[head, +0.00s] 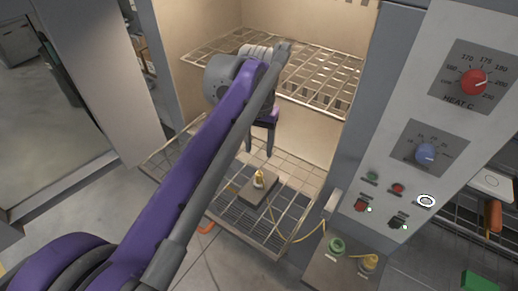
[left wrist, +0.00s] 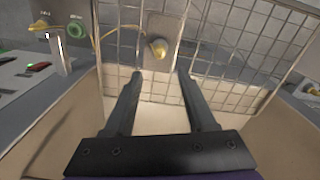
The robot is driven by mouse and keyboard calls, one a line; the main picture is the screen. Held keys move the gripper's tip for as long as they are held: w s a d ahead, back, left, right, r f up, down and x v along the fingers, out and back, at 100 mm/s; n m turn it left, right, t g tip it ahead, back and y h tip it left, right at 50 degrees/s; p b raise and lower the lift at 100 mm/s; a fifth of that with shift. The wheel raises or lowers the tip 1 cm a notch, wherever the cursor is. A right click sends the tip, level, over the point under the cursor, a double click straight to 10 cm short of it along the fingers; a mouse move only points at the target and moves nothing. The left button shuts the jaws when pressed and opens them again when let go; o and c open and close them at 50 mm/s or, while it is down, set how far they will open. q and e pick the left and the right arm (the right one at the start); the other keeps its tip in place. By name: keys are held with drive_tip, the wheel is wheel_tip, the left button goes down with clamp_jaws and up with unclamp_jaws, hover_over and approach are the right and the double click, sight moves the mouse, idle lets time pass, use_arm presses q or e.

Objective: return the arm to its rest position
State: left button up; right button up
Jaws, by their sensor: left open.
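My left arm, purple and grey, reaches from the lower left of the head view into the open chamber. Its left gripper (head: 260,152) points down, above the lower wire rack (head: 225,205). In the left wrist view the two dark fingers (left wrist: 157,78) are apart with nothing between them. A grey block with a yellow fitting (head: 259,180) sits on the lower rack, below and apart from the fingertips. The yellow fitting also shows in the left wrist view (left wrist: 158,48), just beyond the fingers. My right gripper is in neither view.
An upper wire rack (head: 325,85) lies close to my wrist. A yellow cable (head: 300,238) runs from the block toward green (head: 337,245) and yellow (head: 369,263) connectors. The control panel (head: 420,120) with red and blue knobs stands at right. Open floor lies at left.

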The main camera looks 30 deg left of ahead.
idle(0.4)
use_arm(q)
drive_tip(key=s+d+f+t+p, duration=0.1)
drive_tip(key=s+d+f+p, duration=0.1)
drive_tip(key=s, duration=0.3)
drive_tip(key=s+d+f+m+t+p, duration=0.1)
drive_tip(key=s+d+f+t+p, duration=0.1)
drive_tip(key=s+f, duration=0.3)
drive_tip(key=s+d+f+m+t+p, duration=0.1)
drive_tip(key=s+d+f+t+p, duration=0.1)
drive_tip(key=s, duration=0.3)
drive_tip(key=shift+s+d+f, duration=0.1)
drive_tip(key=shift+d+f, duration=0.2)
drive_tip(key=shift+f, duration=0.35)
drive_tip(key=shift+s+d+f, duration=0.1)
drive_tip(key=shift+s+f, duration=0.1)
drive_tip(key=shift+f, duration=0.05)
